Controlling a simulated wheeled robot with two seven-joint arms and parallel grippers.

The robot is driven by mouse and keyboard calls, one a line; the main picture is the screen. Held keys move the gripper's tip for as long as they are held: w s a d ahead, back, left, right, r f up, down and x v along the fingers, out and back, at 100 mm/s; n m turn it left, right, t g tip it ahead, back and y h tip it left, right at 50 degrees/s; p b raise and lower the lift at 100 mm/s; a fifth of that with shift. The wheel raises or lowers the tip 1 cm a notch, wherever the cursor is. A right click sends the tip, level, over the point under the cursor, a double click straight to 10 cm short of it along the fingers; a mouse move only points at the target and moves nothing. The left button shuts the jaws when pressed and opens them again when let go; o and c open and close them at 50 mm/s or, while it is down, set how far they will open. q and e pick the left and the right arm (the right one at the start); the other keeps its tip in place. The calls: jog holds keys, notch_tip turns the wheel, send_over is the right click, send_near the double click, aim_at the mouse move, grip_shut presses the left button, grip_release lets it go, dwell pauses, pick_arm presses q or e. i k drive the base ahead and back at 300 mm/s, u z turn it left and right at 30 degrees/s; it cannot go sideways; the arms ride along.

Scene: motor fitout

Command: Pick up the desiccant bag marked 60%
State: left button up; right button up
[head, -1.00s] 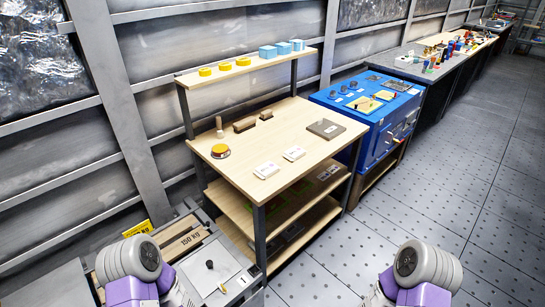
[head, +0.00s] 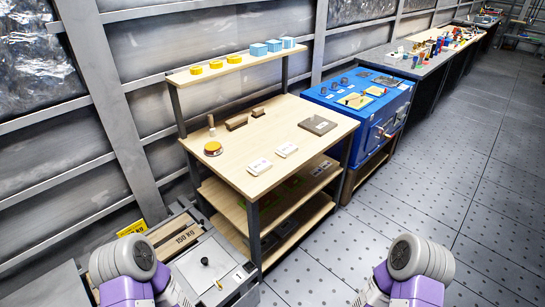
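Two small white bags lie on the wooden workbench top (head: 310,150) in the head view. One white bag (head: 259,167) is near the front edge, and the other white bag (head: 287,150) is a little farther right. Their markings are too small to read, so I cannot tell which says 60%. My two arms show only as grey and purple links at the bottom left and bottom right. Neither gripper is in view.
The bench top also holds an orange-topped round tin (head: 213,148), brown blocks (head: 237,123) and a flat grey plate (head: 318,125). Yellow discs (head: 216,64) and blue boxes (head: 259,49) stand on the raised shelf. A blue cabinet (head: 350,120) adjoins at right. Open floor (head: 440,190) lies right.

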aim_at(288, 148)
jog(key=z, duration=1.1)
jog(key=i, duration=2.4)
jog(key=u, duration=1.35)
